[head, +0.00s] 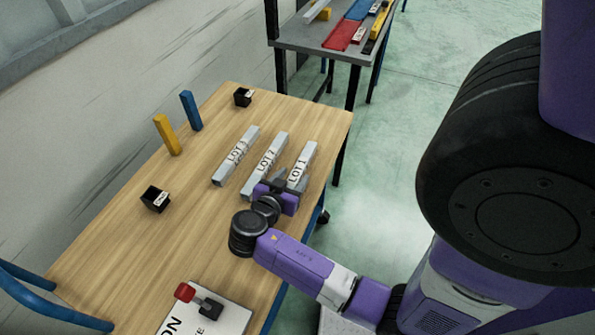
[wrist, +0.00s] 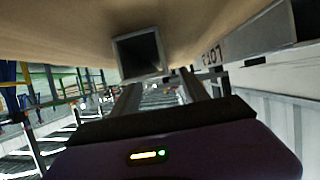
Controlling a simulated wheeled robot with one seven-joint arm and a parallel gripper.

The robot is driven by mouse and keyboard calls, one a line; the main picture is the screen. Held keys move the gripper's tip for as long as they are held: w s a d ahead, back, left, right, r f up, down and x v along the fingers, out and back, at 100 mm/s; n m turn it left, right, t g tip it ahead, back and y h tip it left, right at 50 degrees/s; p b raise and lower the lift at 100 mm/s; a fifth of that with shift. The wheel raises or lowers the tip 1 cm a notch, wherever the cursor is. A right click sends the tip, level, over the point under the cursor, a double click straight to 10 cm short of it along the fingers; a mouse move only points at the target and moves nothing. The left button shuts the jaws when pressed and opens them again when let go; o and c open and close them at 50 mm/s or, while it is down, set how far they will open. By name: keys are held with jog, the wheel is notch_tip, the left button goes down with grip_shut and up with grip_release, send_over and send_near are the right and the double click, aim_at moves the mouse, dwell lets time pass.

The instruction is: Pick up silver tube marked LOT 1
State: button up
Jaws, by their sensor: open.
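The silver tube marked LOT 1 (head: 304,157) lies on the wooden table, the rightmost of three silver tubes in the head view. My gripper (head: 288,184) is at its near end, low over the table, and hides that end. In the wrist view a square tube end with a dark opening (wrist: 138,53) faces me, just beyond my open fingers (wrist: 160,82). No tube is seen held. I cannot tell whether the fingers touch the tube.
A yellow block (head: 167,135), a blue block (head: 191,110) and two small black boxes (head: 156,199) stand farther left. A red-handled lever (head: 198,299) is at the front.

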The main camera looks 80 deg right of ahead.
aim_at(297, 174)
jog(key=shift+x, duration=1.3)
grip_shut()
jog(key=shift+r, duration=0.1)
